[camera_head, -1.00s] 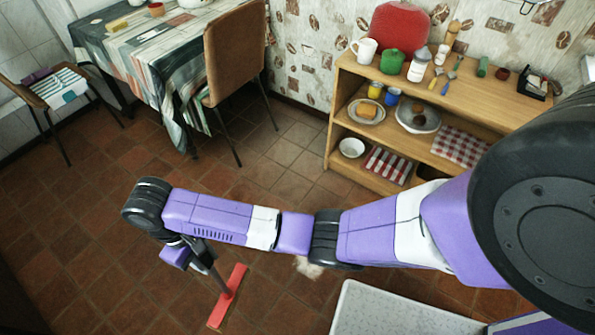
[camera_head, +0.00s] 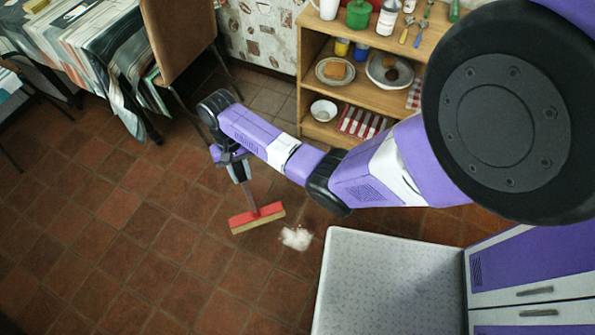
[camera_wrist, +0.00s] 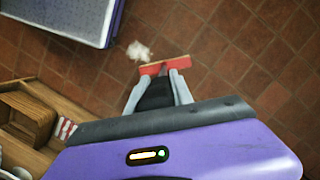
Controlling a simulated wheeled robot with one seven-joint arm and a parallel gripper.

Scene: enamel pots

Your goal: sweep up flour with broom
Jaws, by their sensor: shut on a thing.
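The broom (camera_head: 257,217) has a red head with pale bristles and a dark handle. Its head is at the tiled floor, left of the flour. The flour (camera_head: 296,238) is a small white pile on the brown tiles, just right of the broom head and apart from it. My gripper (camera_head: 239,170) is shut on the broom's handle and holds it tilted. In the wrist view the red broom head (camera_wrist: 166,66) shows beyond my gripper's fingers (camera_wrist: 155,92), with the flour (camera_wrist: 138,50) beside it. The upper handle is hidden by my gripper.
My own base is at the lower right, close to the flour. A wooden shelf (camera_head: 306,68) with dishes stands behind my arm. A chair (camera_head: 180,40) and a cloth-covered table (camera_head: 75,40) are at the upper left. The floor at the lower left is clear.

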